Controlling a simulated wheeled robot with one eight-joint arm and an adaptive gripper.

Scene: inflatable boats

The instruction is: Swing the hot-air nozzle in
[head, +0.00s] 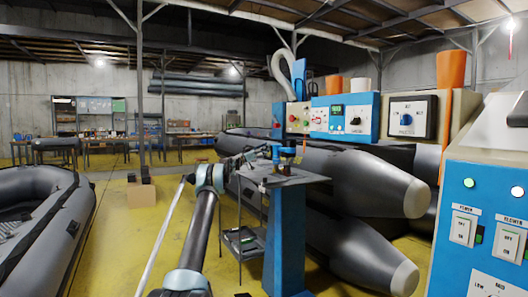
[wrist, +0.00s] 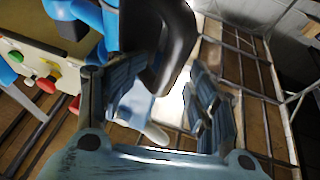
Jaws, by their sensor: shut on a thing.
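The welding machine's blue column (head: 287,240) stands in the middle of the head view, with a grey work table (head: 300,180) at its top. My gripper (head: 262,152) reaches over the table's left side, by small blue and dark machine parts (head: 288,156). In the wrist view my gripper (wrist: 175,75) has its ribbed fingers around a black rounded handle (wrist: 172,40), which passes up between them. A blue machine part (wrist: 80,12) lies beside the handle at upper left. The hot-air nozzle cannot be clearly told apart in either view; my arm and fingers hide part of that area.
A control box with coloured buttons (head: 298,118) and a blue panel (head: 340,118) stand above the table. A white hose (head: 281,72) rises behind. Grey boat tubes (head: 350,180) lie close behind and right. Another boat (head: 45,215) is at left, with yellow floor between.

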